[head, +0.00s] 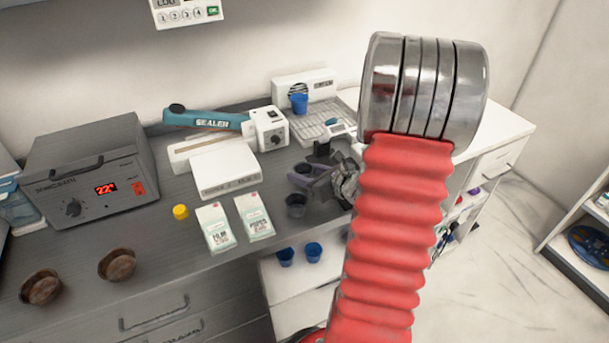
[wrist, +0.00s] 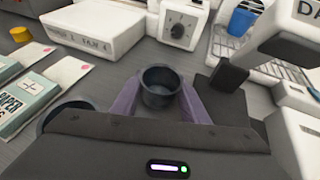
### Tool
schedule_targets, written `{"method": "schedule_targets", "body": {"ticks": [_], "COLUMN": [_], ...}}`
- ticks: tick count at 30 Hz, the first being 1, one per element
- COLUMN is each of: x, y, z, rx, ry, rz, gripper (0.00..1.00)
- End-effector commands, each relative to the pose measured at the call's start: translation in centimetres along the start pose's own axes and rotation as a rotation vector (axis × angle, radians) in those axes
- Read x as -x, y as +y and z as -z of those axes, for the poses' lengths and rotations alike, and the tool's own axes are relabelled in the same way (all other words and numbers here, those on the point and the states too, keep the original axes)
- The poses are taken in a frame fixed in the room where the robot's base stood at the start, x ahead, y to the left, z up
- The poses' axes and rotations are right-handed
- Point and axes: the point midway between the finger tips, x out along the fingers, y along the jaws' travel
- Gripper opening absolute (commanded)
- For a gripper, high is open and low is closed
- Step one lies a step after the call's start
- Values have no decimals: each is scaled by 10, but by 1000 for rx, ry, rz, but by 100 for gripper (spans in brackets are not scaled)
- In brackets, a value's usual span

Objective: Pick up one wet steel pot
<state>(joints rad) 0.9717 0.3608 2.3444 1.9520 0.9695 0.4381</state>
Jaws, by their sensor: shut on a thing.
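My gripper (wrist: 160,98) is shut on a small dark grey round pot (wrist: 159,77), with a purple finger on each side of it. The pot is upright with its open mouth showing. I cannot tell whether it touches the worktop. In the head view my gripper (head: 302,178) is low over the worktop, partly behind my arm. A second dark pot (head: 296,205) stands just in front of it. Its rim also shows at the lower left of the wrist view (wrist: 64,108), partly hidden by my gripper body. Whether either pot is wet is unclear.
Two paper packets (head: 215,227) lie left of the pots, with a yellow cap (head: 180,211) beyond. A white box (head: 223,170) and a sealer (head: 222,121) stand behind. A blue cup (head: 299,103) is by the white machine at the back. Two brown bowls (head: 117,265) sit front left.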

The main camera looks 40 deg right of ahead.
Motion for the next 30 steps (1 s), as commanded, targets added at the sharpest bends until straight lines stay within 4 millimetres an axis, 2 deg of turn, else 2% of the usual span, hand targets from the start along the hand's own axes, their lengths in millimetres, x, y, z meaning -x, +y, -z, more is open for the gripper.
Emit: {"method": "schedule_targets", "body": {"ticks": [18,24,30], "x": [31,35,36], "y": [0,0,0], "z": [-76,-86,-86], "rx": [3,0,0], "ry": [-2,-1,-1], "rz": [1,1,0], "gripper": [18,18,18]}}
